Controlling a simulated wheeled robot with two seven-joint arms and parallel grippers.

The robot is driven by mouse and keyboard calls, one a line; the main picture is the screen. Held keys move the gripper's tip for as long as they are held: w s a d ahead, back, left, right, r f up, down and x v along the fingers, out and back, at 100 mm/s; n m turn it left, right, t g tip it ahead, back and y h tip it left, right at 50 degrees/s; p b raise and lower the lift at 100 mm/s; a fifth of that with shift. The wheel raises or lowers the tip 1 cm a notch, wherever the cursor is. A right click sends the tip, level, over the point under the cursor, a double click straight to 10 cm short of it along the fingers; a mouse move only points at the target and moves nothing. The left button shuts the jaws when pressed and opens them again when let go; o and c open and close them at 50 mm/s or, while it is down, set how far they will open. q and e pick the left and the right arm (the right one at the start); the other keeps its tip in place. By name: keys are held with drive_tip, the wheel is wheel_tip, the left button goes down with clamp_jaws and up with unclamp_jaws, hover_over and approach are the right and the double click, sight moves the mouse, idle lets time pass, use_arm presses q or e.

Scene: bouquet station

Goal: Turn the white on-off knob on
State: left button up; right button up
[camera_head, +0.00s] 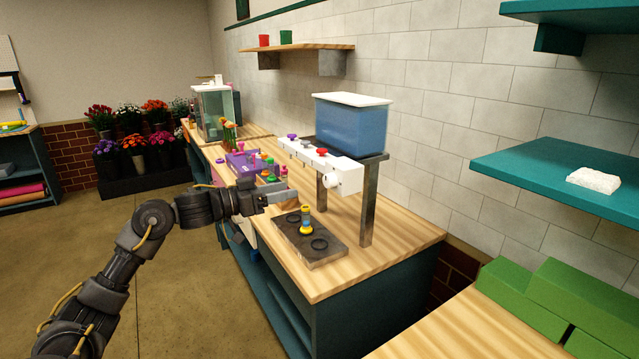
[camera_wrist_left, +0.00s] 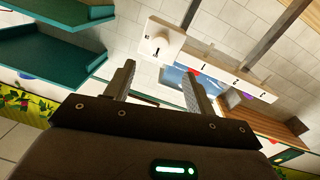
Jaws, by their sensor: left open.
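The white on-off knob (camera_head: 331,182) is on the near end face of a white dispenser box (camera_head: 345,170), below the blue tank. In the left wrist view the knob (camera_wrist_left: 158,43) shows on the white end face, just beyond the fingertips and between their lines. My left gripper (camera_head: 291,196) is to the left of the knob in the head view, over the wooden counter, apart from the knob. In the left wrist view its two fingers (camera_wrist_left: 160,70) are spread with nothing between them. My right gripper is not in view.
A blue tank (camera_head: 352,128) stands on a metal frame (camera_head: 368,205). A dark tray (camera_head: 322,252) holding a small yellow-and-blue item (camera_head: 306,222) lies below the gripper. Red, purple and other coloured knobs line the dispenser's top. Teal shelves (camera_head: 570,170) stand at right.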

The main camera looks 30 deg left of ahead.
sight(326, 181)
use_arm(q)
drive_tip(key=p+x, duration=0.3)
drive_tip(key=x, duration=0.6)
drive_tip(key=shift+w+d, duration=0.1)
drive_tip(key=shift+w, duration=0.1)
drive_tip(key=shift+w+d+p, duration=0.3)
drive_tip(key=shift+w, duration=0.15)
drive_tip(key=shift+f, duration=0.1)
drive_tip(key=c, duration=1)
